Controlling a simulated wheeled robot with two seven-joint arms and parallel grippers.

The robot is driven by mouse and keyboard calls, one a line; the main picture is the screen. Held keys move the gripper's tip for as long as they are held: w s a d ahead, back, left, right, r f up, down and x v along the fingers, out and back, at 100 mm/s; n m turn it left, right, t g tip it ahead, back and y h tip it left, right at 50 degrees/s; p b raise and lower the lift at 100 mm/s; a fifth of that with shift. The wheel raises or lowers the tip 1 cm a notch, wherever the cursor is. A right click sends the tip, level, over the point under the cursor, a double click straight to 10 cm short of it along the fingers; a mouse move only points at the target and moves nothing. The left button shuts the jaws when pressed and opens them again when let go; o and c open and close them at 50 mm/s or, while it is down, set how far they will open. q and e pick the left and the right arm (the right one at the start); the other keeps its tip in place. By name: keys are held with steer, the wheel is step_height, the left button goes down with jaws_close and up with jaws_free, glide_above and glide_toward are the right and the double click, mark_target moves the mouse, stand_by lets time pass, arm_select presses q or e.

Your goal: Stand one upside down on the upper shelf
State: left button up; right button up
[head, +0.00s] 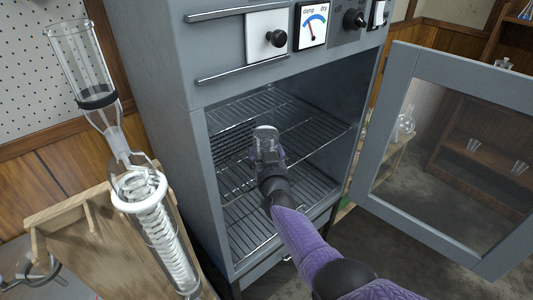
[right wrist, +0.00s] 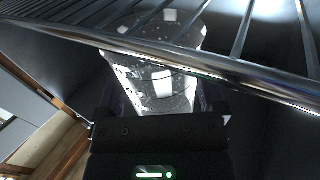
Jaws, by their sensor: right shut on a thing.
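The drying cabinet (head: 165,130) stands with its glass door (head: 400,160) swung open to the right. Inside are an upper wire shelf (head: 310,128) and a lower wire shelf (head: 245,225). My right gripper (head: 267,152) reaches into the cabinet near the upper shelf, shut on a clear glass (head: 265,132). In the right wrist view the glass (right wrist: 155,80) is tapered and speckled with drops, its wider end away from the gripper. A shelf's front bar (right wrist: 200,62) crosses in front of it. I cannot tell whether the glass touches the shelf. My left gripper is not in view.
A tall glass condenser with a coil (head: 160,235) stands at the left by a wooden stand (head: 60,213). A round flask (head: 405,125) stands behind the door's hinge side. The visible shelf areas look clear.

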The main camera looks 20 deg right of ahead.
stand_by(0.3)
steer(key=shift+f+b, duration=0.5)
steer(key=shift+f, duration=0.05)
steer(key=o, duration=1.1)
steer(key=s+p, duration=0.2)
steer(key=p, duration=0.1)
steer(key=shift+s+a+r, duration=0.15)
steer(key=shift+s+r, duration=0.1)
steer(key=shift+r, duration=0.15)
steer(key=s+p, duration=0.1)
steer(key=s, duration=0.1)
steer(key=s+p, duration=0.1)
steer(key=s, duration=0.2)
steer(key=s+a+p, duration=0.1)
steer(key=s, duration=0.1)
steer(key=shift+s+f, duration=0.2)
steer(key=shift+f, duration=0.15)
